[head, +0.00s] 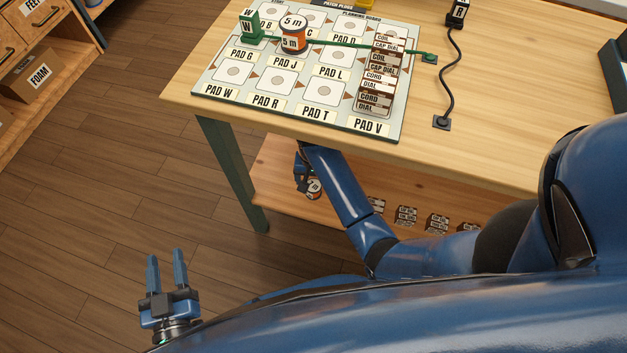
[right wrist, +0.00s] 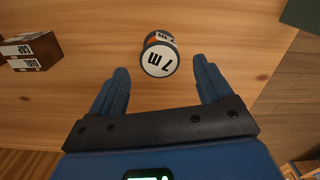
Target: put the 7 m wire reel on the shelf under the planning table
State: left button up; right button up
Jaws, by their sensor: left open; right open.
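The 7 m wire reel (right wrist: 159,57) rests on the wooden shelf (right wrist: 90,90) under the planning table. It has a white end face marked 7 m and orange wire. In the head view the reel (head: 314,189) shows beside my right gripper (head: 301,173), under the table's front edge. In the right wrist view my right gripper (right wrist: 160,82) is open, and the reel lies just beyond and between its fingertips, apart from both. My left gripper (head: 166,258) is open and empty above the floor at lower left. The planning table (head: 480,125) stands above the shelf.
Several labelled blocks (head: 407,215) stand on the shelf to the right. On the tabletop are the planning board (head: 215,88), a 5 m reel (head: 294,36) and a stack of labelled blocks (head: 383,72). A green table leg (head: 232,170) bounds the shelf's left end.

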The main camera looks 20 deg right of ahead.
notch_tip(320, 180, up, 6)
jog(key=p, duration=0.2)
jog(key=n+t, duration=0.2)
jog(key=t, duration=0.7)
send_near(313, 185)
jog(key=d+r, duration=0.1)
jog(key=d, duration=0.4)
jog(key=s+d+r+n+t, duration=0.1)
jog(key=s+r+t, duration=0.3)
jog(key=r, duration=0.5)
jog(key=s+d+r+n+t, duration=0.1)
jog(key=s+r+t, duration=0.3)
jog(key=s+r, duration=0.5)
jog(key=shift+d+r+n+t, duration=0.3)
jog(key=shift+d+r+t, duration=0.1)
jog(key=shift+r, duration=0.1)
